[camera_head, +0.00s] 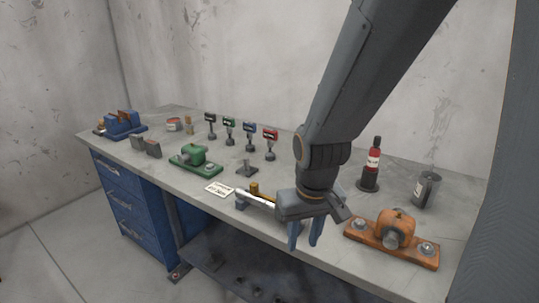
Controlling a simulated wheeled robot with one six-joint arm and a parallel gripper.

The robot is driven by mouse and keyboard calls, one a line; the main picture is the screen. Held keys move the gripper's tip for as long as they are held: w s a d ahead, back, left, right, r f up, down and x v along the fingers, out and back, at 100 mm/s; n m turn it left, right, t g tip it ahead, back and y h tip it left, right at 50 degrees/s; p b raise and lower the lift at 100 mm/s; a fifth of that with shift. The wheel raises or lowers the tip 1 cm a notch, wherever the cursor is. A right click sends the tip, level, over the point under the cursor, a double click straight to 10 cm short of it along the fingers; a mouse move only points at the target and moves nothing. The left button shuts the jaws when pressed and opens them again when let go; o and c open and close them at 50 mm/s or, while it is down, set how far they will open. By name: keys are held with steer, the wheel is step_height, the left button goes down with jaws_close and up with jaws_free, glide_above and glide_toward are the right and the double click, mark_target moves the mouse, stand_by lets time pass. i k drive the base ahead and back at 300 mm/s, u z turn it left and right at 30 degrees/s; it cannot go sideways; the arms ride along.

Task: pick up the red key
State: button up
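The red key (270,136) stands upright on a small dark stand on the workbench, with a red top. It is the rightmost in a row with a blue key (249,130), a green key (229,124) and a black key (210,120). My gripper (305,243) points down at the front edge of the bench, in front and to the right of the red key and well apart from it. Its two blue fingers are spread with a gap between them, and I see nothing held there. My wrist hides part of the bench behind it.
A green clamp block (194,155), a white label card (219,188) and a metal rod with a brass part (256,197) lie near the front. An orange block on a base (395,230), a red bottle (374,160) and a grey cylinder (426,189) stand right. A blue vise (123,122) sits far left.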

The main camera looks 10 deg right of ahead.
mark_target(272, 136)
steer(key=u, duration=1.55)
steer(key=i, duration=2.25)
steer(key=z, duration=3.2)
steer(key=i, duration=0.5)
steer(key=u, duration=0.1)
